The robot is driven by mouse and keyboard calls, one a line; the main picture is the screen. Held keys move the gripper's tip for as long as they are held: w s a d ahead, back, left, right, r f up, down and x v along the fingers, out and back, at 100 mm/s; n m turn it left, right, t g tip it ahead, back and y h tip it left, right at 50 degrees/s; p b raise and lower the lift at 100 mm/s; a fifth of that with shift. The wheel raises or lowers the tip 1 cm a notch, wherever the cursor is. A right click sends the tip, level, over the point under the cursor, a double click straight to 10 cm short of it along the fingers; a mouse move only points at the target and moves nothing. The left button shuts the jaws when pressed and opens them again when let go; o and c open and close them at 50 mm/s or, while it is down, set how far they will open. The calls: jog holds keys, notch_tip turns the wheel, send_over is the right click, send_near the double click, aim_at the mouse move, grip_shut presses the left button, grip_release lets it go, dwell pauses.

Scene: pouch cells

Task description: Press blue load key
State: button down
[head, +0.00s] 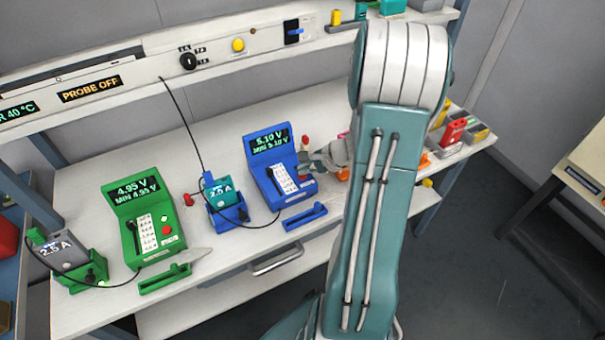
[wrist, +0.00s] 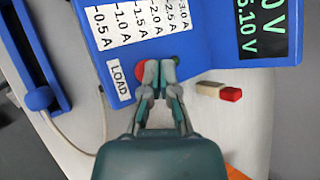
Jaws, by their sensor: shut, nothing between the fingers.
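The blue load tester (head: 262,165) stands on the bench and its screen reads 5.10 V. It fills the top of the wrist view (wrist: 205,32), with a current scale and a LOAD label (wrist: 118,79). A round red key (wrist: 140,69) shows beside that label, partly hidden behind my fingertips. My gripper (wrist: 160,72) is shut and empty, with its tips over the right part of the key. I cannot tell whether they touch it.
A teal cell (head: 218,190) sits in a blue cradle left of the tester. A green tester (head: 120,206) stands farther left. A blue lever bar (head: 305,217) lies in front. A red-ended piece (wrist: 230,94) lies right of my fingers. Trays with small parts stand right.

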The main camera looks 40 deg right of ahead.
jog(key=shift+f, duration=0.25)
dwell(0.3)
jog(key=shift+r, duration=0.1)
jog(key=shift+a+r, duration=0.1)
jog(key=shift+r, duration=0.4)
jog(key=shift+r, duration=3)
